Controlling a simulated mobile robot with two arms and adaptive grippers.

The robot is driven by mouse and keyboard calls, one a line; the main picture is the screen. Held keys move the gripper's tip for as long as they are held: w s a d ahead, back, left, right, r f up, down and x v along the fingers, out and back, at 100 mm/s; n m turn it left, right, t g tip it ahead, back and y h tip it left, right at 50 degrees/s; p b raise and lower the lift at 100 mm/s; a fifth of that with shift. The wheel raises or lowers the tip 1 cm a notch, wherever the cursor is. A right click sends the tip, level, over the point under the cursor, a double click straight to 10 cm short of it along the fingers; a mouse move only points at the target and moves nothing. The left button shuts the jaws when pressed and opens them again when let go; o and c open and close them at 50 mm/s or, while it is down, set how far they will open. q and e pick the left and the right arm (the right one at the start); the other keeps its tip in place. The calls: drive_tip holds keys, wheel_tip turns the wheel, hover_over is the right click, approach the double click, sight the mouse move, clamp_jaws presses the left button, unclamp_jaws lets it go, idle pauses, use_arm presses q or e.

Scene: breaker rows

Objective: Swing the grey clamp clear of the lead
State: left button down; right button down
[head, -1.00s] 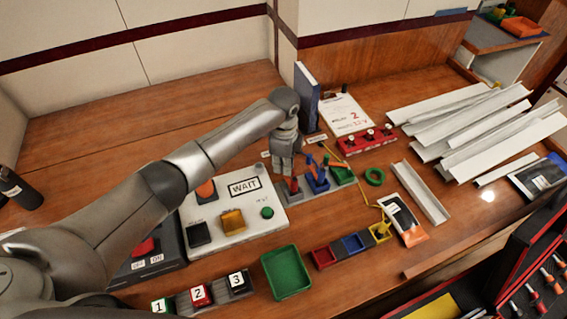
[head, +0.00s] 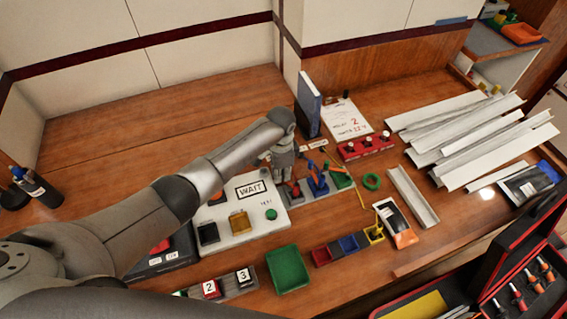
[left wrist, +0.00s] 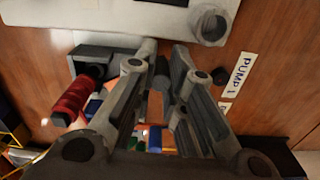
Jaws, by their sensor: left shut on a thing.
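My left gripper (head: 279,176) reaches down at the left end of a grey block row (head: 322,193) on the bench. In the left wrist view its two fingers (left wrist: 160,95) are closed around a small dark grey piece (left wrist: 161,68), which looks like the grey clamp; the fingers hide much of it. A red lever (head: 294,190) stands just right of the gripper and shows as a ribbed red handle (left wrist: 76,98) in the wrist view, apart from the fingers. A blue lever (head: 317,183) stands farther right. I cannot make out the lead with certainty. My right gripper is not in view.
A white panel marked WAIT (head: 235,222) lies left of the row. A green tray (head: 288,268) and small coloured bins (head: 348,244) are in front. A red block (head: 366,147) and a blue book (head: 308,103) stand behind. White channels (head: 470,135) lie right.

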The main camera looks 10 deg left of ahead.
use_arm(q)
drive_tip(key=n+p, duration=0.1)
drive_tip(key=n, duration=0.1)
drive_tip(key=s+n+p, duration=0.1)
drive_tip(key=n+p, duration=0.1)
drive_tip(key=shift+s+a+r, duration=0.1)
drive_tip(key=shift+s+r, duration=0.05)
drive_tip(key=shift+s, duration=0.05)
drive_tip(key=shift+s+n+p, duration=0.2)
drive_tip(key=shift+n+p, duration=0.5)
drive_tip(key=shift+p, duration=0.1)
drive_tip(key=c, duration=1.4)
unclamp_jaws()
wheel_tip(320, 180, up, 12)
drive_tip(key=shift+f, duration=0.15)
